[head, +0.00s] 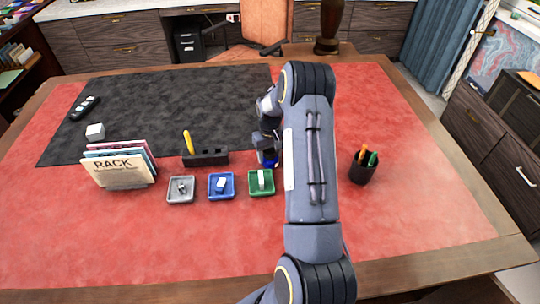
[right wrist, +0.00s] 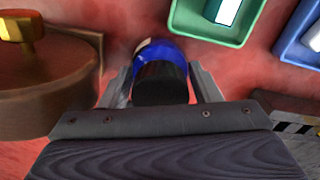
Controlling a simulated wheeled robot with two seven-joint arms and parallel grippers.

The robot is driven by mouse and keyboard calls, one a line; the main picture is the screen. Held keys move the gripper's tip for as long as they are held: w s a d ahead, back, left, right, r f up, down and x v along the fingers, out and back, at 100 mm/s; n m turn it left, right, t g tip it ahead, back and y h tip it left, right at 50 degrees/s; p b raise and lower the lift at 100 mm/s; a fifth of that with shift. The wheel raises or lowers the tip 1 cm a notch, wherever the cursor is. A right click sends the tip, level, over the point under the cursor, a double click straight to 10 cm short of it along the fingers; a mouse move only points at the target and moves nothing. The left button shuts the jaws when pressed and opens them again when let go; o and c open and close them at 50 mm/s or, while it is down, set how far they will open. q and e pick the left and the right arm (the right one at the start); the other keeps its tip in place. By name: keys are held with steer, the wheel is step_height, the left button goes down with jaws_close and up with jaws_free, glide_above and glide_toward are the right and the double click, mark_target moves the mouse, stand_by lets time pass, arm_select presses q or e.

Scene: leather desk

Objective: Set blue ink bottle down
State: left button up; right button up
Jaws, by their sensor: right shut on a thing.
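The blue ink bottle (right wrist: 162,52) has a dark cap and sits between the fingers of my right gripper (right wrist: 160,88) in the right wrist view. The gripper is shut on it. In the head view my right gripper (head: 267,148) reaches down just right of the green tray, and a bit of the blue bottle (head: 271,159) shows beneath it. My forearm hides the area to its right. I cannot tell whether the bottle touches the desk. My left gripper is not in view.
Grey (head: 181,197), blue (head: 227,194) and green (head: 253,191) trays stand left of the bottle. A black holder (head: 213,158) with a yellow pen is behind them. A pen cup (head: 363,170) stands right of my arm. A round brown object (right wrist: 45,90) is close beside my gripper.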

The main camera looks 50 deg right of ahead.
steer(key=shift+r, duration=0.1)
steer(key=shift+f+b, duration=0.2)
steer(key=shift+b, duration=0.1)
steer(key=o, duration=0.9)
steer(key=shift+r, duration=0.1)
